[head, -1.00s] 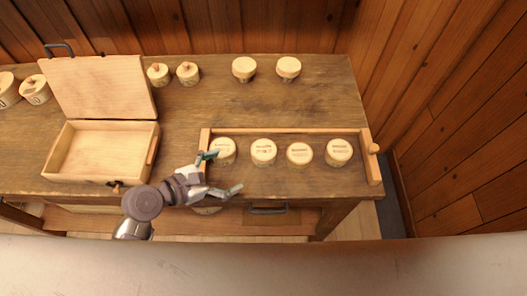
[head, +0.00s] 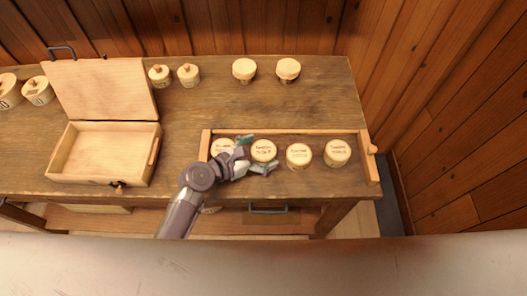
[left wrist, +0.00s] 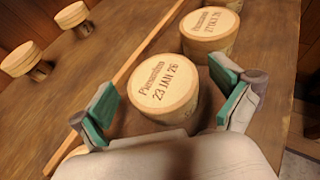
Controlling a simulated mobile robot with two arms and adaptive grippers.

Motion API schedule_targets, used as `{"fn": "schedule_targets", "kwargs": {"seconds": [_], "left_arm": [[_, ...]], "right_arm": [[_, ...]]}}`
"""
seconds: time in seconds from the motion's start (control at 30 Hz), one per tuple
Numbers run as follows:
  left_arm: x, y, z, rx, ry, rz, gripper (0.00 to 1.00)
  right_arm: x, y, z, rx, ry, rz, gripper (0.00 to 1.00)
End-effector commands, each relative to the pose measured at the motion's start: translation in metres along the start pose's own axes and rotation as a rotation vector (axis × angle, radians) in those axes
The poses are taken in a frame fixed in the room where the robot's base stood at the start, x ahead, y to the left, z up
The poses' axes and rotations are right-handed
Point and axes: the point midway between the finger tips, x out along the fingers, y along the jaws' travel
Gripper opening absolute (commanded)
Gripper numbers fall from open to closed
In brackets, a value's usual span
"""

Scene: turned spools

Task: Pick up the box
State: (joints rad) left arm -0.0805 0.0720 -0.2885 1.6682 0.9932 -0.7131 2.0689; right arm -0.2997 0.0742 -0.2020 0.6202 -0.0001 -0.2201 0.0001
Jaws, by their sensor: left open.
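Several round, pale wooden lidded boxes stand in a row in a shallow tray (head: 290,131) on the workbench. My left gripper (head: 258,154) is open over the row, with its fingers on either side of the second box from the left (head: 264,149). In the left wrist view, a round box stamped "23 JAN 26" (left wrist: 163,85) stands upright between the two teal-padded fingers, which look apart from it. Another labelled box (left wrist: 210,30) stands just beyond. The leftmost box (head: 222,146) is partly hidden by the gripper. My right gripper is out of view.
An open wooden chest (head: 100,152) with its lid raised stands at the left. Smaller knobbed pots (head: 188,74) and two more round lidded boxes (head: 288,68) stand at the back. The bench right of the back boxes is clear. Plank walls close the back and right.

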Motion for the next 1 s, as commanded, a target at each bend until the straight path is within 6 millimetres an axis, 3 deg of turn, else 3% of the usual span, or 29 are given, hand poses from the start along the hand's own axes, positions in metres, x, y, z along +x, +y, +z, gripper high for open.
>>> {"fn": "schedule_targets", "kwargs": {"seconds": [0.13, 0.37, 0.7, 1.0], "left_arm": [[0.0135, -0.0004, -0.0001, 0.0, 0.001, -0.001, 1.0], [0.0145, -0.0005, -0.0009, 0.0, 0.001, 0.0, 1.0], [0.0142, -0.0004, -0.0009, 0.0, 0.001, 0.0, 0.43], [0.0134, -0.0004, 0.0011, 0.001, 0.0, 0.0, 0.41]], "right_arm": [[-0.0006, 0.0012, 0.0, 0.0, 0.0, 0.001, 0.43], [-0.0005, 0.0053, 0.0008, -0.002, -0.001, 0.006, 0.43], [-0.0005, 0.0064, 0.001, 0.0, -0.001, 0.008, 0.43], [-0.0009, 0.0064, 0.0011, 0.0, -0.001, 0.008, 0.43]]}}
